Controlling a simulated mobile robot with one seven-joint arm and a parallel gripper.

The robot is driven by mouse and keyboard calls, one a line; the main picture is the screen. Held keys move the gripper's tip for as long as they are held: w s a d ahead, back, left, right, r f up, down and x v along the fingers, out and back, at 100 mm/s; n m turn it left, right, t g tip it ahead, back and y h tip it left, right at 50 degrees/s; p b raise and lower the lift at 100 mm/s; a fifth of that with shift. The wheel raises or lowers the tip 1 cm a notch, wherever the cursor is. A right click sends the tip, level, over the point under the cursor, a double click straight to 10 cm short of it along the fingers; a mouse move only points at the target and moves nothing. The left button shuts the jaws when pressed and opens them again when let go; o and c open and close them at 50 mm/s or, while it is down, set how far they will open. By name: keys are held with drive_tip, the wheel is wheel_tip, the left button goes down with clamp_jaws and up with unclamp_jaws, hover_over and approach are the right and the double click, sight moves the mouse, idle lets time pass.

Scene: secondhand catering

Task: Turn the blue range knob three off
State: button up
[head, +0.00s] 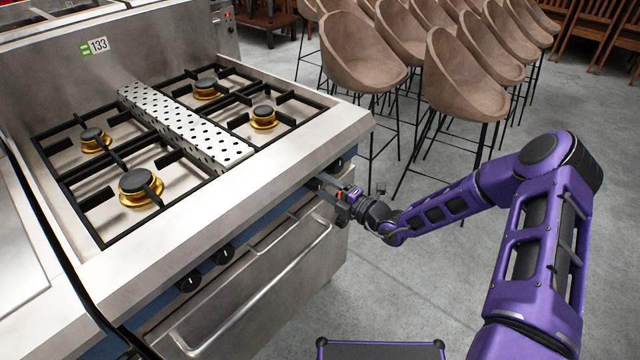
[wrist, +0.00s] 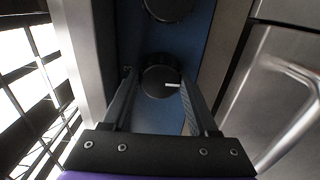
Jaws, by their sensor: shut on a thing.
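The stove's blue control panel (wrist: 200,62) carries black knobs. In the wrist view, one round black knob (wrist: 158,84) with a white mark sits between the two fingers of my gripper (wrist: 160,78). The mark points to the right in that view. The fingers are shut on this knob, one on each side. In the head view my gripper (head: 322,187) reaches the right part of the stove's front, and the held knob is mostly hidden there by the fingers.
Another black knob (wrist: 168,7) lies just beyond the held one. Two more knobs, one at the left (head: 188,281) and one beside it (head: 222,254), sit above the oven door handle (head: 255,285). The steel worktop edge overhangs the panel. Brown stools (head: 465,85) stand behind.

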drive_tip(key=c, duration=0.4)
drive_tip(key=shift+c, duration=0.2)
